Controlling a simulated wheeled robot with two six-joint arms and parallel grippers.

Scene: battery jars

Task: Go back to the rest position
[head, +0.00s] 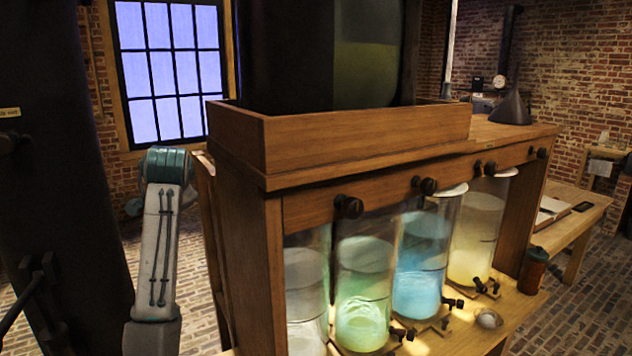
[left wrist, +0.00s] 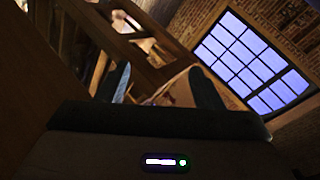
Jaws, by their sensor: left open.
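My left arm rises at the left of the head view, beside the wooden cabinet (head: 245,250); its gripper is hidden there. In the left wrist view my left gripper (left wrist: 163,86) shows two dark fingers set well apart, open, with nothing between them. Beyond the fingers are wooden beams and the brick wall. My right gripper is in neither view.
Glass jars stand in the cabinet: a clear one (head: 307,285), a green one (head: 362,290), a blue one (head: 418,280) and a yellow one (head: 474,245). Black taps sit in front. A dark red canister (head: 532,270) stands at the shelf's right. A window (head: 170,70) is behind.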

